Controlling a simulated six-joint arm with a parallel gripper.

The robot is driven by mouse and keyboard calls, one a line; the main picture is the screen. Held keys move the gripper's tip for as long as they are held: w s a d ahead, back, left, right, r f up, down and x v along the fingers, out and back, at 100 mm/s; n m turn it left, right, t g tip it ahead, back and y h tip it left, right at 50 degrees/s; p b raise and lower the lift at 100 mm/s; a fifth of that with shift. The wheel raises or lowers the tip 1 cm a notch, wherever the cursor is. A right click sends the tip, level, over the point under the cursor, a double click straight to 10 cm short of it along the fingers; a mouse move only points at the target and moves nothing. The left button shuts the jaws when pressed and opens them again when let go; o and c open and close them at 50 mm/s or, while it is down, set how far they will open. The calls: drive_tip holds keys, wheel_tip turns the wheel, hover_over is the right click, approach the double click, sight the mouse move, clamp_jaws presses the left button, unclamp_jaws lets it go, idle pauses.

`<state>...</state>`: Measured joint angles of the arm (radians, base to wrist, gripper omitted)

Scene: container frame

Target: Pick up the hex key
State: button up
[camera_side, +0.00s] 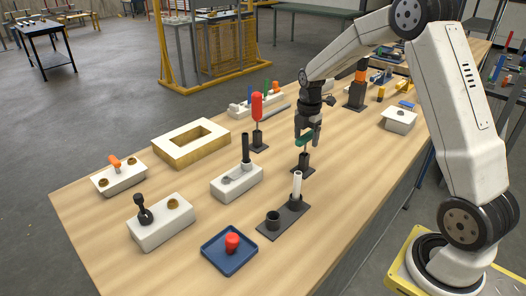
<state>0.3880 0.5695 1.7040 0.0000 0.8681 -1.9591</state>
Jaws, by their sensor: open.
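My gripper (302,132) points down over the middle of the wooden table, with its jaws open. Between and beside its fingers is a green handle, which looks like the hex key (309,139); its thin shaft runs down into a small dark stand (303,168). The handle is partly hidden by the fingers, and I cannot tell whether they touch it. The tool stands about upright.
A white rod (297,186) stands upright on a dark base just in front. A red-handled tool (257,106) stands to the left. A white block with a black post (237,184) and a blue tray (231,252) are nearer.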

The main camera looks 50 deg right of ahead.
clamp_jaws()
idle(1.4)
